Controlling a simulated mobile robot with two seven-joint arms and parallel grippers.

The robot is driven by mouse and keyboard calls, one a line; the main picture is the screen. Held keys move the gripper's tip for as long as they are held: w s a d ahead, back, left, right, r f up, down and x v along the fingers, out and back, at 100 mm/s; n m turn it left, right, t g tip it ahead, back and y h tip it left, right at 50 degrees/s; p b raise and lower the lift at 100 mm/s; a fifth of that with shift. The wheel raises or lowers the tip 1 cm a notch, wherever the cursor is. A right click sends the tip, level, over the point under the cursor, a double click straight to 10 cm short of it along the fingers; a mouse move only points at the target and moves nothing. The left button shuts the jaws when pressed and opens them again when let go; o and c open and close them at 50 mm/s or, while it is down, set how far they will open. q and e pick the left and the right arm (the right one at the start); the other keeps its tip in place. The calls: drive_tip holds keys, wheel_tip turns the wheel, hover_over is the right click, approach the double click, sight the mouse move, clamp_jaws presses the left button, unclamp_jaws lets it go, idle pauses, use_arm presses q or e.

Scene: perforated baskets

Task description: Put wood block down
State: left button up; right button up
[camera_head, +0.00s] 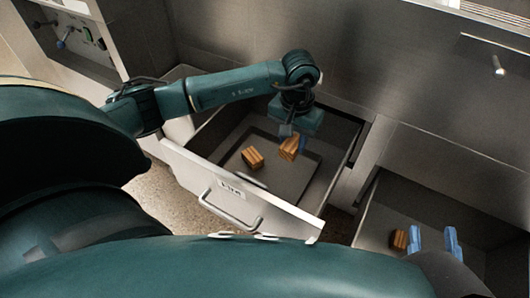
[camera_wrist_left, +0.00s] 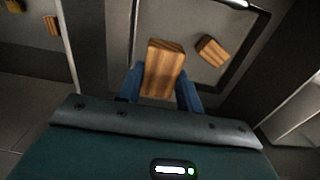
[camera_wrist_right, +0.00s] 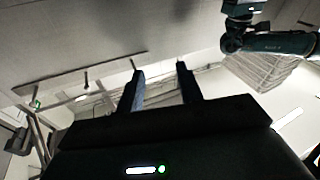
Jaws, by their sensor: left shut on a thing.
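A wood block (camera_head: 290,148) is between the fingers of my left gripper (camera_head: 288,136), inside the open drawer (camera_head: 272,207). In the left wrist view the held wood block (camera_wrist_left: 164,70) sits between the blue fingers of the left gripper (camera_wrist_left: 160,92). A second wood block (camera_head: 252,157) lies on the drawer's dark floor; it also shows in the left wrist view (camera_wrist_left: 212,51). My right gripper (camera_head: 436,243) has its blue fingers apart with nothing between them. In the right wrist view the right gripper (camera_wrist_right: 160,78) is open and empty.
Another wood block (camera_head: 399,239) lies in a second open compartment (camera_head: 375,215) at the right, beside my right gripper. The drawer's front wall carries a metal handle (camera_head: 230,210). Bare dark floor shows around the second block in the left drawer.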

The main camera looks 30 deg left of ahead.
use_arm(q)
drive_tip(key=f, duration=0.2)
drive_tip(key=f+b, duration=0.1)
drive_tip(key=f, duration=0.2)
drive_tip(key=f+b, duration=0.1)
drive_tip(key=f, duration=0.2)
drive_tip(key=shift+s+a+f, duration=0.1)
drive_tip(key=shift+a+f, duration=0.1)
drive_tip(key=shift+a, duration=0.05)
drive_tip(key=shift+f, duration=0.3)
wheel_tip(320, 180, down, 3)
drive_tip(key=shift+f+b, duration=0.1)
drive_tip(key=shift+b, duration=0.65)
use_arm(e)
drive_tip(key=shift+w+a+m+y, duration=0.15)
drive_tip(key=shift+a+m+y, duration=0.15)
use_arm(q)
drive_tip(key=shift+f, duration=0.1)
drive_tip(key=o, duration=0.5)
drive_tip(key=shift+f, duration=0.15)
drive_tip(key=o, duration=0.5)
use_arm(e)
drive_tip(key=shift+r, duration=0.1)
